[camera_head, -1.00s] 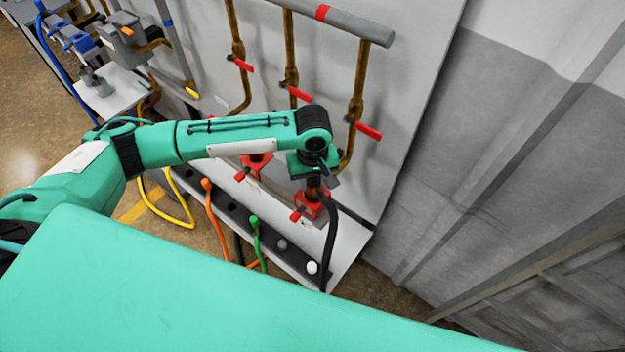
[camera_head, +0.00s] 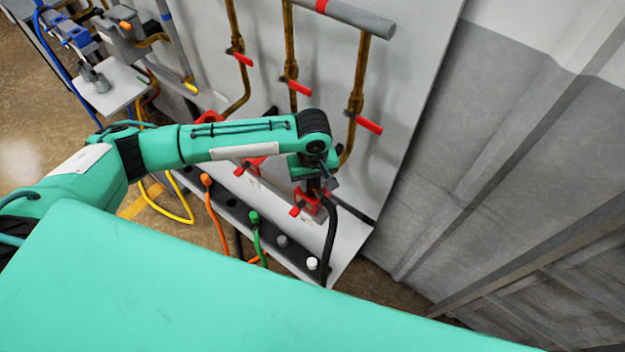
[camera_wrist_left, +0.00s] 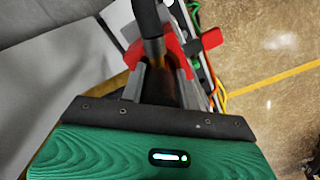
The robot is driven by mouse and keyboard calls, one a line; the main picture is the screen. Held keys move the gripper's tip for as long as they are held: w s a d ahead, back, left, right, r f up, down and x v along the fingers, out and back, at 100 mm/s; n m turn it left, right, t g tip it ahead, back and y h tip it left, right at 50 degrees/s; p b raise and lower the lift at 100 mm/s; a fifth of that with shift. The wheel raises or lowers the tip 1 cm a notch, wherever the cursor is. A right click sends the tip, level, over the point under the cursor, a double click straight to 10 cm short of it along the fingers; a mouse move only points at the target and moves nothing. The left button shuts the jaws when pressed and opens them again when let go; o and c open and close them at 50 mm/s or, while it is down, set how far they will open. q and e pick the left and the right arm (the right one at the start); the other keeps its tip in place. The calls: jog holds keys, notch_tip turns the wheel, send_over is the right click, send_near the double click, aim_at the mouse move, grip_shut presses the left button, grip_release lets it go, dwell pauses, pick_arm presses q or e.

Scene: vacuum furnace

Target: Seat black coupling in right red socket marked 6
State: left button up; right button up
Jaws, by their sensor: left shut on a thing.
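My left gripper (camera_head: 316,182) reaches in from the left and points down over the right red socket (camera_head: 312,205) on the white shelf. It is shut on the black coupling (camera_wrist_left: 153,45), whose black hose (camera_head: 329,240) hangs down in front of the shelf. In the left wrist view the gripper fingers (camera_wrist_left: 158,82) close around the coupling, with the red socket (camera_wrist_left: 180,58) directly behind it. The coupling is at the socket's top; whether it is fully seated is hidden by the gripper. The mark 6 cannot be read. My right gripper is not in view.
Another red socket (camera_head: 250,163) stands to the left, partly behind my arm. Copper pipes with red valve handles (camera_head: 368,125) run down the panel close behind the gripper. A dark strip holds orange (camera_head: 206,181) and green (camera_head: 254,217) hose ends. A grey wall is at right.

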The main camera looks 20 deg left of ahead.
pick_arm(q)
jog(key=shift+f+p, duration=0.2)
jog(key=shift+p, duration=0.1)
dwell(0.4)
jog(key=o, duration=1.2)
jog(key=shift+o, duration=0.2)
jog(key=shift+f, duration=0.1)
notch_tip(320, 180, up, 12)
jog(key=b, duration=0.2)
jog(key=shift+r+b, duration=0.2)
jog(key=shift+b, duration=0.15)
jog(key=shift+r, duration=0.75)
